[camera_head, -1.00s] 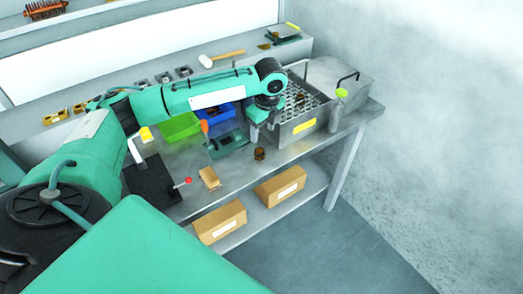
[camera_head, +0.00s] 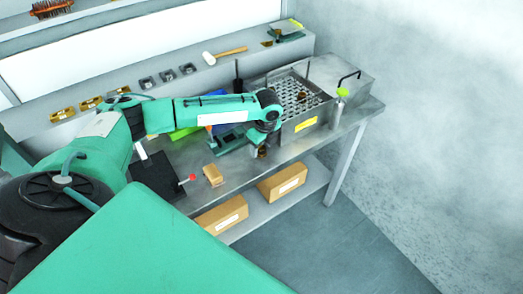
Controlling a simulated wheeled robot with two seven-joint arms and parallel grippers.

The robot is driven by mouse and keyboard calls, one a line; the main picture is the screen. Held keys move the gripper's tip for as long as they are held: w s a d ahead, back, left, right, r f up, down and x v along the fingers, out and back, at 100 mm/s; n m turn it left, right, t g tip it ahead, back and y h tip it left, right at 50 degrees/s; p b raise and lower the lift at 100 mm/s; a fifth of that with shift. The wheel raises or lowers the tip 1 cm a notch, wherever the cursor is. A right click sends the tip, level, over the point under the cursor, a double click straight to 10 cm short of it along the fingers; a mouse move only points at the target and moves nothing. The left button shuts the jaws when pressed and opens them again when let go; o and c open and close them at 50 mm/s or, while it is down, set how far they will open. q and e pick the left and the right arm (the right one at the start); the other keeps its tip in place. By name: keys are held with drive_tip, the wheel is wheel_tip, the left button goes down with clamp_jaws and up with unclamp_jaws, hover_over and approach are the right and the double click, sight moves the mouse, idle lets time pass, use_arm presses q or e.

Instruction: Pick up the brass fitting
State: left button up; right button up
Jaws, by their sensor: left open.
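The brass fitting looks to be the small brown-gold piece (camera_head: 262,152) near the front edge of the metal bench, partly hidden by my left gripper (camera_head: 260,147). That gripper points down at the piece from just above and behind it. It is open; whether its fingers are around the piece or only beside it I cannot tell. Another small brown piece (camera_head: 302,96) lies in the mesh-bottomed metal basket (camera_head: 312,123). My right gripper is not in view.
A dark green device (camera_head: 227,141) stands just left of the gripper, with green and blue bins behind, partly covered by my arm. A tan block (camera_head: 213,175) and black plate (camera_head: 156,178) lie further left. A lime-capped bottle (camera_head: 342,98) stands right of the basket.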

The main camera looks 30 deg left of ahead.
use_arm(q)
drive_tip(key=c, duration=1.1)
drive_tip(key=shift+c, duration=0.2)
